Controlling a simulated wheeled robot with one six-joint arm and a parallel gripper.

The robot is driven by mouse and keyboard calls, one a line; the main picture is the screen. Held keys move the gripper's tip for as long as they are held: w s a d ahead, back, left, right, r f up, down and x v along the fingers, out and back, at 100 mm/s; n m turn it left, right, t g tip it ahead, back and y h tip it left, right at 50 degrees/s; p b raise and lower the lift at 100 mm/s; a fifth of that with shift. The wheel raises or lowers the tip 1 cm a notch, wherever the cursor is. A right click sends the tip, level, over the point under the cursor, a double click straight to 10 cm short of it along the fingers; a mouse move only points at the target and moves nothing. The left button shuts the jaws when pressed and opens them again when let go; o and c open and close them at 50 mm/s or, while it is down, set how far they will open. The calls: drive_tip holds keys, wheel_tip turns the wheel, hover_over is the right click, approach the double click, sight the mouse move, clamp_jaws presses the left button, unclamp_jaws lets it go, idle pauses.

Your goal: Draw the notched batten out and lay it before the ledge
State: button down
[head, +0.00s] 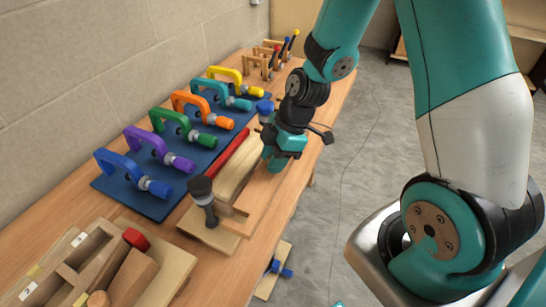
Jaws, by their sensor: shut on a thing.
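My gripper (279,160) is over the right edge of the workbench, beside the far part of a wooden bending form (236,172). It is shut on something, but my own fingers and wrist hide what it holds. Pale curved wood and a red strip (229,156) lie along the form. A dark-headed clamp (203,196) stands upright at the near end, and a blue knob (265,106) shows at the far end. A low wooden ledge (234,218) runs at the form's near right. I cannot pick out the notched batten with certainty.
A blue mat (150,204) with several coloured clamps lies along the wall. A divided wooden tray (75,262) with blocks and a red-ended piece (136,239) is at near left. Wooden stands (268,62) are at the far end. Bare bench (232,272) shows at near right.

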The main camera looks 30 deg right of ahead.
wheel_tip(320, 180, up, 8)
drive_tip(key=s+d+p, duration=0.1)
drive_tip(key=p, duration=0.5)
drive_tip(key=shift+s, duration=0.35)
